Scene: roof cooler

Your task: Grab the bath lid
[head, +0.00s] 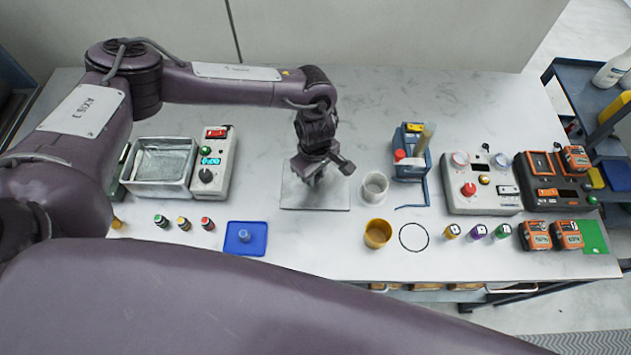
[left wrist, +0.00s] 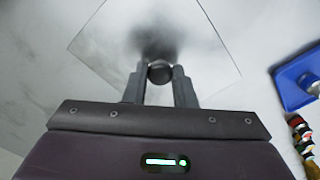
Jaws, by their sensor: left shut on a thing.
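The bath lid (head: 335,200) is a clear, greyish square plate in the middle of the table in the head view. In the left wrist view the plate (left wrist: 100,50) spreads out beyond my fingertips, with a round dark knob (left wrist: 160,71) on it. My left gripper (head: 314,177) points down over the lid and is shut on the knob, a finger on each side (left wrist: 159,75). I cannot tell whether the lid touches the table. The open water bath (head: 160,191), a pale rectangular basin, stands to the left. My right gripper is out of view.
A control box (head: 211,185) adjoins the bath. Right of the lid are a clear beaker (head: 375,187), an amber cup (head: 377,234) and a blue rack (head: 409,172). A blue tray (head: 238,247) and small bottles lie in front. The table behind the lid is clear.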

